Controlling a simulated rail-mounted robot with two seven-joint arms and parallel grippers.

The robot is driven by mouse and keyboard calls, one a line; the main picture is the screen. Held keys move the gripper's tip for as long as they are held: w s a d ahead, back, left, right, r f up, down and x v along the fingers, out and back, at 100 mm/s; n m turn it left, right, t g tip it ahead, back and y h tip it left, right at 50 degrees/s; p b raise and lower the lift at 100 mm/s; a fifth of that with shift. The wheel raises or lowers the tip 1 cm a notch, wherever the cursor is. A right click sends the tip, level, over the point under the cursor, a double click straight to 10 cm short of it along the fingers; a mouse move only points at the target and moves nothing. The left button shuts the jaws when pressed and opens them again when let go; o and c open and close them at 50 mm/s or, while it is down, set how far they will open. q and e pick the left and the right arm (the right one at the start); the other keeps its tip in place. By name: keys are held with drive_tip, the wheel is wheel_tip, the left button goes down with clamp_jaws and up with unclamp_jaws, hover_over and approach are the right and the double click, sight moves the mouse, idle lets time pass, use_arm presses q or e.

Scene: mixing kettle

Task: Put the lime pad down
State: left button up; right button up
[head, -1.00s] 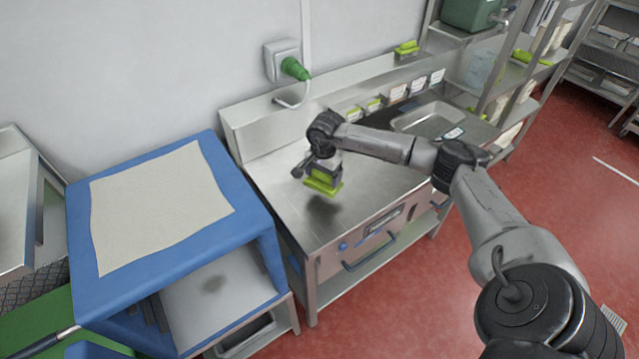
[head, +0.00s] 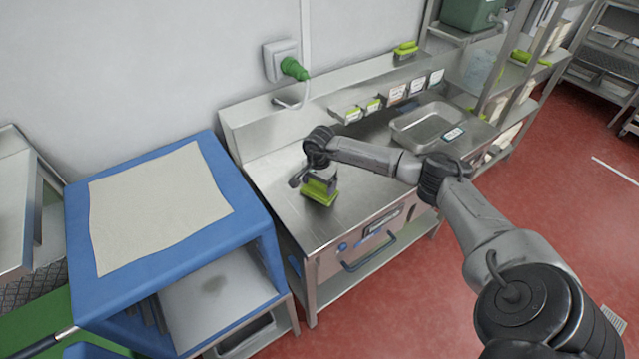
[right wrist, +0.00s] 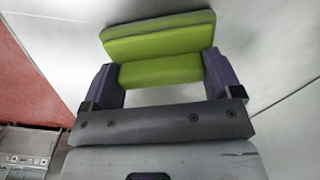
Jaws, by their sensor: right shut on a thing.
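The lime pad (head: 318,194) is a lime-green block with a wider flange, low over the left part of the steel counter (head: 268,176). My right gripper (head: 320,183) points down from above and is shut on the pad. In the right wrist view the pad (right wrist: 160,70) sits between the two dark fingers, with its wider part beyond them. The pad appears at the counter surface; I cannot tell whether its underside touches. My left gripper is in neither current view.
Small labelled bins (head: 397,92) line the back, under a ledge with another lime pad (head: 405,50). A blue cabinet (head: 222,165) stands left. The counter around the held pad is clear.

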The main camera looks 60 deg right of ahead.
drive_tip(key=shift+f, duration=0.2)
drive_tip(key=o, duration=0.6)
drive_tip(key=shift+r, duration=0.1)
drive_tip(key=shift+o, duration=0.2)
drive_tip(key=shift+r, duration=0.1)
drive_tip(key=shift+r, duration=0.2)
wheel_tip(320, 180, up, 12)
drive_tip(key=shift+f+p, duration=0.15)
drive_tip(key=shift+p, duration=0.2)
